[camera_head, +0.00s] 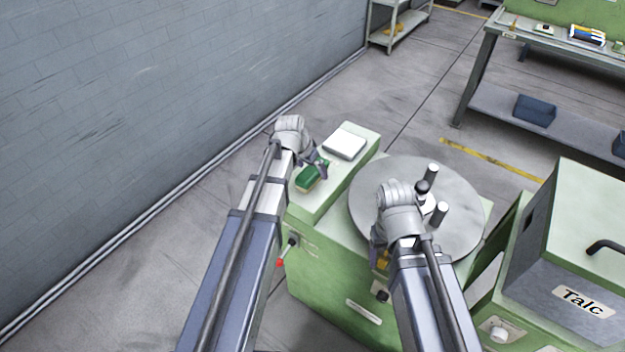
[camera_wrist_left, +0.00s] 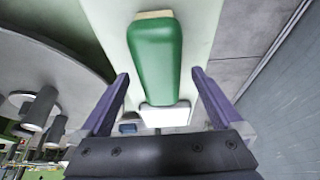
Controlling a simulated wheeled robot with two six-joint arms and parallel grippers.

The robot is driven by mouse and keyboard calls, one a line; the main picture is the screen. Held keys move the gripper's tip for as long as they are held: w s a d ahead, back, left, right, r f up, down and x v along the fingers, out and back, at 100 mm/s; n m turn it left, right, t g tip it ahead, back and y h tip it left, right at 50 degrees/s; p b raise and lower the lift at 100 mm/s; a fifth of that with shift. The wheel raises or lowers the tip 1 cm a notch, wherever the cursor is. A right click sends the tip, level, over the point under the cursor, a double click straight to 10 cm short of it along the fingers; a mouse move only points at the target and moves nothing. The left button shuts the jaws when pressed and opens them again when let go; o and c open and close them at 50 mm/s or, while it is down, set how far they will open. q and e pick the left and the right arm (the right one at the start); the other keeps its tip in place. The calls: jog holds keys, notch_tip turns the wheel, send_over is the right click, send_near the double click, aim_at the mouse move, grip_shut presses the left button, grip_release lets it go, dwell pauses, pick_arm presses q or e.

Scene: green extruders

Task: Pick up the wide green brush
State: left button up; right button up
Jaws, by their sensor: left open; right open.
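The wide green brush (camera_head: 311,177) lies on the narrow green top of the machine in the head view, with a pale edge along its side. In the left wrist view the brush (camera_wrist_left: 155,62) lies ahead, between the lines of the two fingers. My left gripper (camera_head: 318,166) is open at the brush, its purple fingers (camera_wrist_left: 160,82) spread on either side. I cannot tell whether they touch it. My right gripper (camera_head: 378,250) is at the front of the round plate, its fingers partly hidden by its own wrist.
A white block (camera_head: 344,144) sits behind the brush on the same top; it also shows in the left wrist view (camera_wrist_left: 166,116). A round grey plate (camera_head: 463,225) with several upright cylinders is to the right. A Talc box (camera_head: 585,245) stands at the far right. A wall (camera_head: 150,110) is on the left.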

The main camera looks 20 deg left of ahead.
aim_at(312, 168)
pick_arm(q)
jog(key=shift+b+x, duration=0.3)
jog(key=shift+x, duration=0.55)
pick_arm(e)
jog(key=shift+f, duration=0.7)
pick_arm(q)
jog(key=shift+f, duration=0.15)
pick_arm(e)
jog(key=shift+f, duration=0.25)
pick_arm(q)
jog(key=c, duration=1.5)
jog(key=shift+c, duration=0.2)
pick_arm(e)
jog(key=shift+r, duration=0.1)
pick_arm(q)
notch_tip(312, 168, up, 11)
jog(key=p, duration=1)
jog(key=shift+f, duration=0.2)
pick_arm(e)
notch_tip(312, 168, up, 10)
jog(key=shift+r, duration=0.2)
